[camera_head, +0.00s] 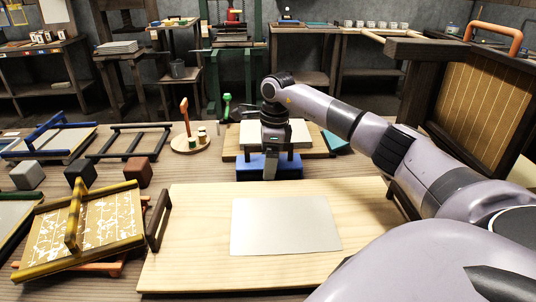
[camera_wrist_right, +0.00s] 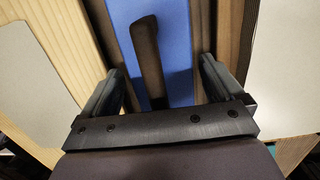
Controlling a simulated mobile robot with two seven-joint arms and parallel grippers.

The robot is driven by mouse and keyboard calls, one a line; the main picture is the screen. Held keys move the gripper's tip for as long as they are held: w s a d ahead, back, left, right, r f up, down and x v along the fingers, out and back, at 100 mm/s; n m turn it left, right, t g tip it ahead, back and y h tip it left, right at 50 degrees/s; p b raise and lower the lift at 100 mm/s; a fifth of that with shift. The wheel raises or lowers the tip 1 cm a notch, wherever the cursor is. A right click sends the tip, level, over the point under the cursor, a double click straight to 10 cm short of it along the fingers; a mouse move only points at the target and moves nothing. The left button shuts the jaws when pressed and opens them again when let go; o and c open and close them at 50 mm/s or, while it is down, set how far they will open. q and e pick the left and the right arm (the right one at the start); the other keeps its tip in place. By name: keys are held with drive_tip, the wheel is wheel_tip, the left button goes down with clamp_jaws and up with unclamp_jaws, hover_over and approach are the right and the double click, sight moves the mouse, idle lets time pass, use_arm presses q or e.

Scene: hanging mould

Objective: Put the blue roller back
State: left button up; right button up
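The blue roller (camera_head: 251,170) shows as a long blue body across the back edge of the pale wooden board, partly hidden behind my right gripper (camera_head: 270,160). In the right wrist view the blue roller (camera_wrist_right: 180,50) lies below the gripper, with a dark handle (camera_wrist_right: 147,55) along its middle. My right gripper (camera_wrist_right: 161,72) is open, one finger on each side of the handle with gaps between. My left gripper is not in view.
The wooden board (camera_head: 190,240) carries a pale sheet (camera_head: 285,225). Behind the roller is another board with a stack of pale sheets (camera_head: 298,132). A gold-framed mould (camera_head: 85,230) and dark blocks (camera_head: 137,172) are left. A large framed mould (camera_head: 485,105) hangs at right.

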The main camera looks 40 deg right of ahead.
drive_tip(key=shift+w, duration=0.1)
drive_tip(key=shift+r, duration=0.2)
drive_tip(key=shift+r, duration=0.15)
drive_tip(key=r, duration=0.4)
drive_tip(key=r+p, duration=0.1)
drive_tip(key=r, duration=0.3)
drive_tip(key=d+r, duration=0.1)
drive_tip(key=r, duration=0.3)
drive_tip(key=shift+s, duration=0.35)
drive_tip(key=shift+s+r, duration=0.1)
drive_tip(key=shift+r, duration=0.4)
drive_tip(key=shift+d, duration=0.1)
drive_tip(key=shift+p, duration=0.3)
